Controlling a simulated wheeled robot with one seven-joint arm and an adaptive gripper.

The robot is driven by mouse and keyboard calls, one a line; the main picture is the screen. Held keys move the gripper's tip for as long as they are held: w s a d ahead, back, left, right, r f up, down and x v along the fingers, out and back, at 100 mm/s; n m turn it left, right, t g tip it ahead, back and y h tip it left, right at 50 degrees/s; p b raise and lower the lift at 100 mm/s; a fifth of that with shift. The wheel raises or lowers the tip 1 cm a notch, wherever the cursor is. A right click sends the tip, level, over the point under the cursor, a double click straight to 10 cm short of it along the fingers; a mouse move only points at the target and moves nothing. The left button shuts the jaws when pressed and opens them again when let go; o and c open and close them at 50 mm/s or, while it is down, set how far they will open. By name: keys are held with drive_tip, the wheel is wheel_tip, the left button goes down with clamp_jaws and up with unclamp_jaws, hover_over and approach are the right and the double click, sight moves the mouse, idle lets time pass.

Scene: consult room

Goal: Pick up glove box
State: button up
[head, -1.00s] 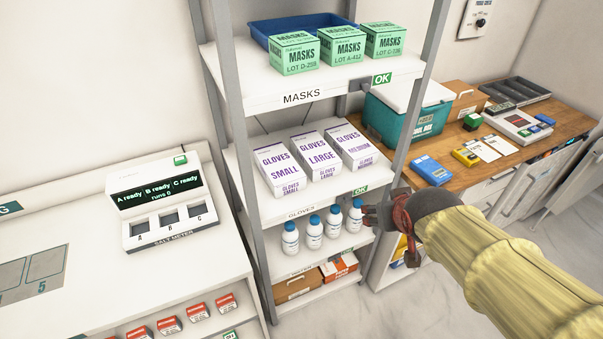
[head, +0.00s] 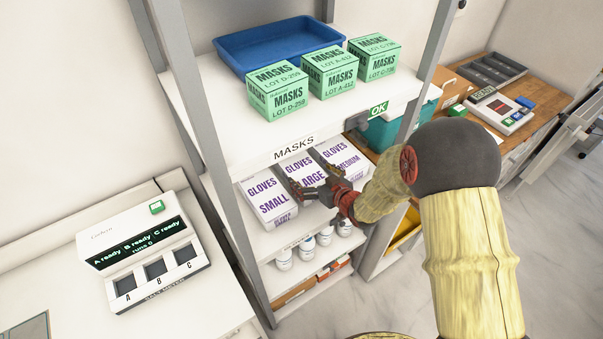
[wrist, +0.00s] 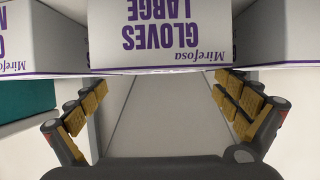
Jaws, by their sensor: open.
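Three white glove boxes with purple lettering stand side by side on the middle shelf: small (head: 266,199), large (head: 304,171) and medium (head: 341,157). My gripper (head: 303,180) is open at the large box, with its fingers at shelf height and partly covering that box's front. In the wrist view, the large box (wrist: 160,35) is centred ahead, upside down in the picture, and my open gripper (wrist: 165,115) has its two fingers spread to either side below it. Nothing is between the fingers. I cannot tell whether they touch any box.
Green mask boxes (head: 329,74) and a blue tray (head: 280,40) stand on the shelf above, close over the gloves. White bottles (head: 308,248) stand on the shelf below. Grey shelf posts (head: 199,70) flank the rack. A salt meter (head: 145,252) sits on the left counter.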

sight(302, 168)
drive_tip(key=shift+b+x, duration=0.3)
drive_tip(key=shift+x, duration=2.45)
drive_tip(key=shift+a+r, duration=0.1)
drive_tip(key=shift+a, duration=0.05)
drive_tip(key=c, duration=0.3)
drive_tip(key=c, duration=1.1)
